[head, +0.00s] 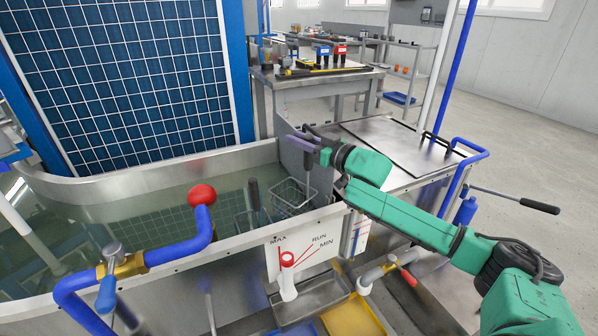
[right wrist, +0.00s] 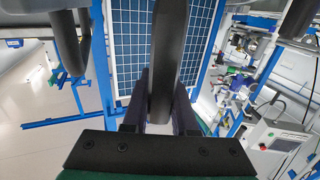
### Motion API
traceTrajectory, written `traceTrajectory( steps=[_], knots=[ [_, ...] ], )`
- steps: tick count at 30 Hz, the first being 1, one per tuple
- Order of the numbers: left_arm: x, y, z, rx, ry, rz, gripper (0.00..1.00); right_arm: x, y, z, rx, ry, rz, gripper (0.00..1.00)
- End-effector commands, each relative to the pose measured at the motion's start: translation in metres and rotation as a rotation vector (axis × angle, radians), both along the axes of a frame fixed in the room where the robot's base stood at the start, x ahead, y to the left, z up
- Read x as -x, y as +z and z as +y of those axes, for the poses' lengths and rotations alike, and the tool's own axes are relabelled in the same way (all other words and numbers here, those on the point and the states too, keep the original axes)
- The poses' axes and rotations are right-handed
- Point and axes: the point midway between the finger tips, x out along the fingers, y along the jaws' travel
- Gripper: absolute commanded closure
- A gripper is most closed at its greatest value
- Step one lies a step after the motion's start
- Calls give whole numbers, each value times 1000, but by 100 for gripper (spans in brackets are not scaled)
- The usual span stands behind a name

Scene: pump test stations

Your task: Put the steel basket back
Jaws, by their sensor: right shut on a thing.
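The steel basket (head: 290,194) is a small wire basket at the right end of the water tank (head: 235,158). It hangs below my right gripper (head: 304,138), with a thin stem rising towards the fingers. I cannot tell whether its bottom touches the water. My right gripper is shut on the basket's dark handle. In the right wrist view this handle (right wrist: 168,62) stands between the two fingers (right wrist: 160,100). My left gripper is not in view.
A blue pipe with a red knob (head: 202,194) crosses the tank's near side. A dark upright grip (head: 254,194) stands beside the basket. A steel bench (head: 392,142) adjoins on the right. A blue-framed panel (head: 120,75) rises behind. A yellow tray (head: 352,318) lies below.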

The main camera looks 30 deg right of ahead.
Motion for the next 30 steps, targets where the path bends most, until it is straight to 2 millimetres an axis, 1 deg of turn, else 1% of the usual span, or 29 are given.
traceTrajectory(
  steps=[1, 3, 6, 8, 11, 13, 16, 21, 22, 23, 24, 30],
  knots=[
    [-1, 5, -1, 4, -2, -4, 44, 0, -14, 0, -2, 1, 1, 100],
    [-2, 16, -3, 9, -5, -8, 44, 0, -26, 0, -1, 0, -1, 100],
    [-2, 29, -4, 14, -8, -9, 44, 0, -39, 0, -2, 0, -2, 100],
    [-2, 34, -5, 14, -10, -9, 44, 0, -43, 0, -1, 1, -2, 100],
    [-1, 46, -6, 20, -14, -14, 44, 0, -62, 0, 0, 0, 0, 100],
    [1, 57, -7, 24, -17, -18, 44, 0, -76, 0, -2, 0, 1, 100],
    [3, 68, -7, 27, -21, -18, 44, 0, -83, 0, 0, 0, -3, 100],
    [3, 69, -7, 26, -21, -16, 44, 0, -82, 0, 2, 0, -2, 100],
    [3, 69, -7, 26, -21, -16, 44, 0, -84, 0, 1, -1, 1, 63],
    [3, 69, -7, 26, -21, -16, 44, 0, -84, 0, 1, -1, 1, 51],
    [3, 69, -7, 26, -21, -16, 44, 0, -84, 0, 1, -1, 1, 44],
    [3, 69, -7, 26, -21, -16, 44, 0, -83, 0, 1, -1, 1, 44]
  ],
)
